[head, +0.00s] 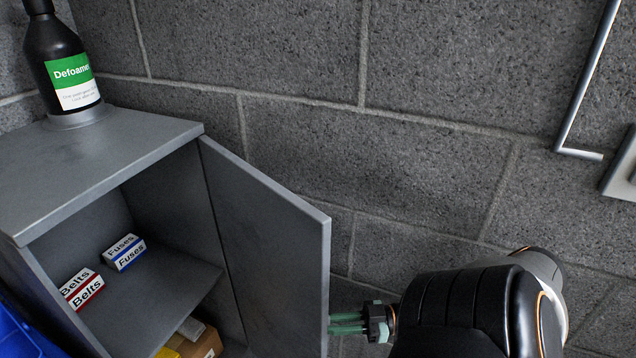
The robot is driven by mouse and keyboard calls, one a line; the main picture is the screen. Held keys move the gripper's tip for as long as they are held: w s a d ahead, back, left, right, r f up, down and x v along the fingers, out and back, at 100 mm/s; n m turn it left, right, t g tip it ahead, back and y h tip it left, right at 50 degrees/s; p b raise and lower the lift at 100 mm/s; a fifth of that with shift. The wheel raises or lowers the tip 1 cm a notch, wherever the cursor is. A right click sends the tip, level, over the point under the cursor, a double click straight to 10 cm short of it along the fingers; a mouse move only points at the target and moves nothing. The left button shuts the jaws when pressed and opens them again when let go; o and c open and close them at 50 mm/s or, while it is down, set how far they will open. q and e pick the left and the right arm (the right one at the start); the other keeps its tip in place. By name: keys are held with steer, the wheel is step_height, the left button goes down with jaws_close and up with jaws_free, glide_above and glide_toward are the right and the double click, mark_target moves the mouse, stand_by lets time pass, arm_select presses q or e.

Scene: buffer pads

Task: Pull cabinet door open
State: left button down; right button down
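The grey metal cabinet (95,165) stands at the left with its door (270,245) swung wide open to the right, hinged on the cabinet's right side. Its shelves show inside. My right gripper (338,323) is at the door's free edge, low in the view, with its greenish fingers pointing left toward the door. The fingertips reach the door edge or pass behind it, so I cannot tell whether they grip anything. No handle shows on the visible inner face of the door. My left gripper is out of view.
A black Defoamer bottle (62,60) stands on the cabinet. A blue bin (22,325) is at lower left. A block wall (400,150) and metal pipe (588,75) lie behind.

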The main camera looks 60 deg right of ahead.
steer(key=shift+w+d, duration=0.2)
steer(key=shift+d, duration=0.15)
steer(key=c, duration=1.1)
jaws_free()
steer(key=shift+s+r, duration=0.1)
steer(key=shift+r, duration=0.05)
